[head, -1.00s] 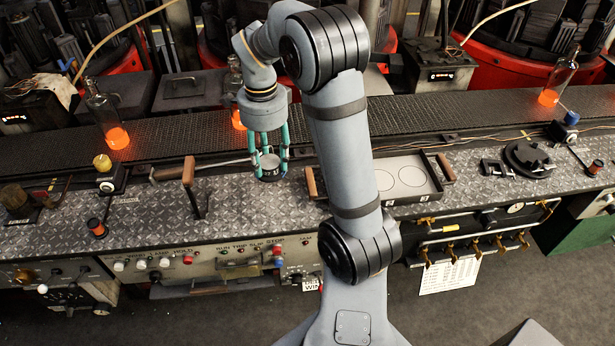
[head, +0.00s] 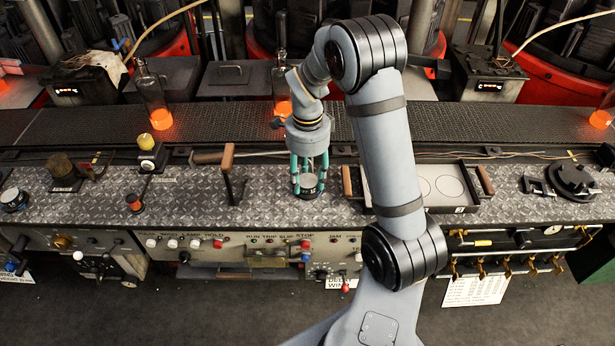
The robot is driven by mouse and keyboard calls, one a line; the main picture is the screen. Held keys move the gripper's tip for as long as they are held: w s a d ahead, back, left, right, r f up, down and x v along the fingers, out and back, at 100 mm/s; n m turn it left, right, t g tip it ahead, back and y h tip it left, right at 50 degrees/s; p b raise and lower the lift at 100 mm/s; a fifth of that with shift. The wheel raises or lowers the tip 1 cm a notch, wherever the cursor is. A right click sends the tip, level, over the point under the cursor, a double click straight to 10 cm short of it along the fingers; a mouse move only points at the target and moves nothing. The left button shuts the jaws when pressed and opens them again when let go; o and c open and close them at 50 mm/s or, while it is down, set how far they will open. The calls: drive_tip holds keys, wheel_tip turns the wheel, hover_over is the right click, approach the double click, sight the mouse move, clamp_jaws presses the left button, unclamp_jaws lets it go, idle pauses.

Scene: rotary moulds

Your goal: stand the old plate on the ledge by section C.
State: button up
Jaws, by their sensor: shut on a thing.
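My gripper (head: 308,190) points down with its teal fingers shut on a small round grey-metal disc, which I take to be the old plate (head: 309,182). The fingers partly cover it. It is low over the diamond-patterned steel ledge (head: 270,205); I cannot tell whether it touches the surface. No lettering for section C is readable in this view.
A wooden-handled lever (head: 228,172) stands left of my gripper. A tray (head: 460,209) with circle outlines lies to the right, partly behind my arm. Behind runs a dark conveyor (head: 225,125) with glowing bottles (head: 155,100). A black round fixture (head: 573,177) sits far right.

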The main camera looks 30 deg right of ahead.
sight(308, 181)
drive_tip(key=shift+f, duration=0.1)
drive_tip(key=o, duration=1.1)
drive_tip(key=shift+r, duration=0.35)
wheel_tip(308, 181, up, 12)
drive_tip(key=shift+f, duration=0.2)
